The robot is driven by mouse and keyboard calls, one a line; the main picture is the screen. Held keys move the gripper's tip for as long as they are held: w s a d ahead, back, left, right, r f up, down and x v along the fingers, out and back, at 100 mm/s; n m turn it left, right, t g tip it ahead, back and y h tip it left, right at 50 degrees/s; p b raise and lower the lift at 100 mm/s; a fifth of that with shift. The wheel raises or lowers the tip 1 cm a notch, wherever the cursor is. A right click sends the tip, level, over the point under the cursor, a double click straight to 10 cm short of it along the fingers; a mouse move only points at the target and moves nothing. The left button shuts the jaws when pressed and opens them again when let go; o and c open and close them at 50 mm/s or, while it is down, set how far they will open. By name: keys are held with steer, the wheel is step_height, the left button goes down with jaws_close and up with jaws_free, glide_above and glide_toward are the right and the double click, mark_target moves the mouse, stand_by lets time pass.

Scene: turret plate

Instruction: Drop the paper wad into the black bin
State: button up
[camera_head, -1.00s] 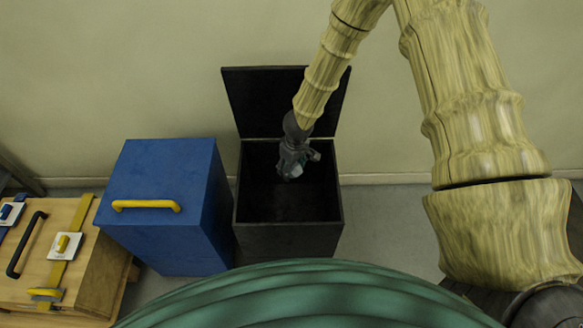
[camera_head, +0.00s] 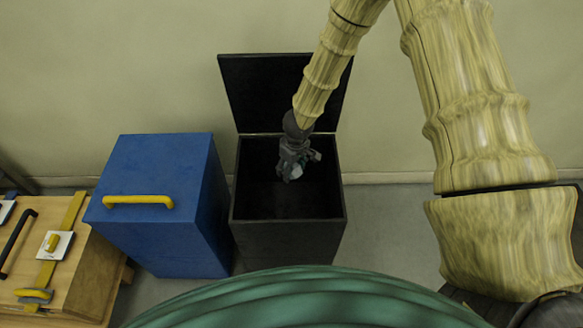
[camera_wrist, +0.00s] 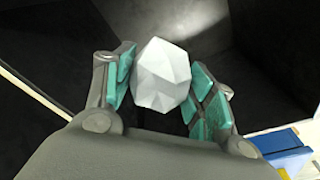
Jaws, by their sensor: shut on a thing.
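The black bin (camera_head: 288,236) stands against the wall with its lid (camera_head: 285,85) open and leaning back. My gripper (camera_head: 292,172) points down inside or just over the bin's opening. It is shut on the paper wad, a pale faceted lump. In the wrist view the paper wad (camera_wrist: 161,75) sits between the teal finger pads of my gripper (camera_wrist: 160,92), with the dark bin interior around it. In the head view the wad (camera_head: 296,173) is small and partly hidden by the fingers.
A closed blue bin (camera_head: 170,235) with a yellow handle stands just left of the black bin. A wooden box (camera_head: 75,270) with latches and a black handle is at the far left. Grey floor (camera_head: 390,225) is clear to the right.

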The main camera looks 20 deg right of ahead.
mark_target(295, 166)
steer(key=o, duration=0.8)
steer(key=shift+o, duration=0.2)
steer(key=shift+s+d+r, duration=0.1)
steer(key=shift+s+r, duration=0.1)
steer(key=shift+r, duration=1.8)
steer(key=shift+s+d+r, duration=0.15)
steer(key=shift+s+r, duration=0.05)
steer(key=shift+r, duration=1.75)
steer(key=shift+s+d+r, duration=0.1)
steer(key=shift+s+r, duration=0.1)
steer(key=shift+r, duration=1.8)
